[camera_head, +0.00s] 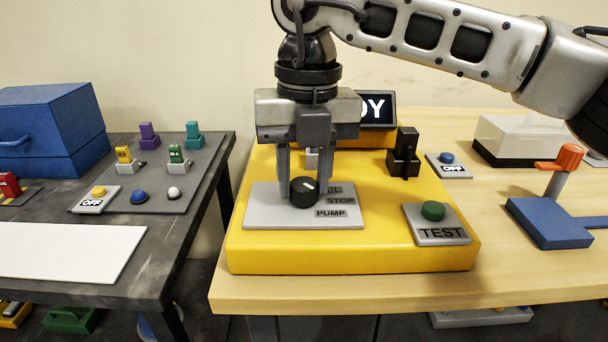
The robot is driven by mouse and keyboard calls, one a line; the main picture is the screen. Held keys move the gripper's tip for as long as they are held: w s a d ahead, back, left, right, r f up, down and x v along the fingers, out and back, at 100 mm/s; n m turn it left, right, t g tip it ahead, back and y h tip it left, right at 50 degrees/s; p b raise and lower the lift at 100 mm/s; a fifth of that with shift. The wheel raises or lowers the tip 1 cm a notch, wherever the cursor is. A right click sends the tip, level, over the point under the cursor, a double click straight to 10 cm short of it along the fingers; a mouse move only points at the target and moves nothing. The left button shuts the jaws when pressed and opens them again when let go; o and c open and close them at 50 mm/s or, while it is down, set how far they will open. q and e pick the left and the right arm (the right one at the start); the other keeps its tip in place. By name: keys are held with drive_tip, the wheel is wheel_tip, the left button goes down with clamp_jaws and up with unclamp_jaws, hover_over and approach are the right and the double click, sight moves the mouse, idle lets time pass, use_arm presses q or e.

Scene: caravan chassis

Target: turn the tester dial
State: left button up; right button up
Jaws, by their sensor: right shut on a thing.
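The yellow tester (350,257) lies on the wooden table. Its black dial (302,192) with a white mark sits on a grey plate (262,212) at the tester's front left. The plate's labels to the right of the dial read STOP and PUMP; an upper one is partly hidden. My right gripper (303,190) points straight down, its fingers on either side of the dial, shut on it. A green button (433,211) on a TEST plate is at the front right. The display (376,109) behind is partly covered by my gripper; "DY" shows. My left gripper is out of view.
A black upright holder (404,155) stands on the tester right of my gripper. A dark table (170,255) stands left, across a gap.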

sight(308, 182)
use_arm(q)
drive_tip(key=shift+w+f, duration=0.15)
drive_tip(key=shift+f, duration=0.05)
use_arm(e)
drive_tip(key=shift+r, duration=0.1)
drive_tip(key=o, duration=1)
drive_tip(key=shift+c, duration=0.2)
use_arm(q)
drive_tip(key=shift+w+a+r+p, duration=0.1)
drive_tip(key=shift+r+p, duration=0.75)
drive_tip(key=shift+p, duration=0.5)
use_arm(e)
wheel_tip(308, 182, up, 16)
drive_tip(key=shift+d, duration=0.3)
